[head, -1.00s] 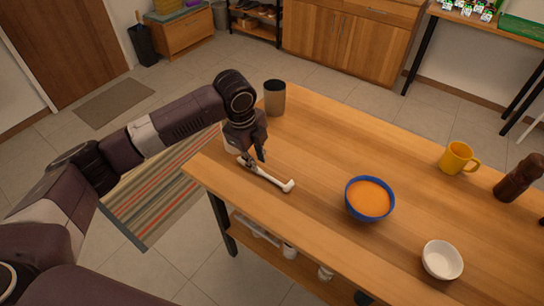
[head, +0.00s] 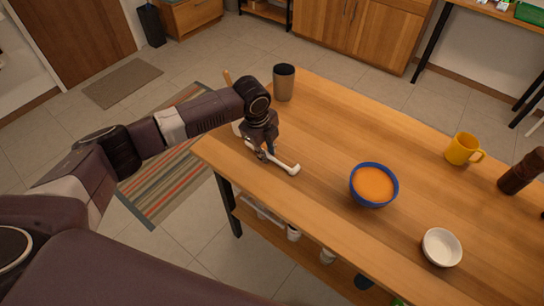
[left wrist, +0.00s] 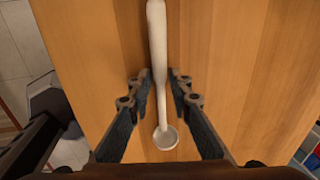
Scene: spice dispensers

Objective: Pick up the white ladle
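The white ladle (head: 289,167) lies on the wooden table near its left edge. My left gripper (head: 266,154) is right above it and hides part of its length in the head view. In the left wrist view the ladle (left wrist: 158,45) runs between the two fingers of the left gripper (left wrist: 160,78), its small round bowl toward the wrist. The fingers are open, one on each side of the handle, with narrow gaps. My right gripper is not in view.
On the table (head: 330,130) stand a brown cup (head: 284,86), a blue bowl with orange content (head: 374,185), a white bowl (head: 441,247), a yellow mug (head: 462,149) and a dark mill (head: 521,173). The surface between the ladle and the blue bowl is clear.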

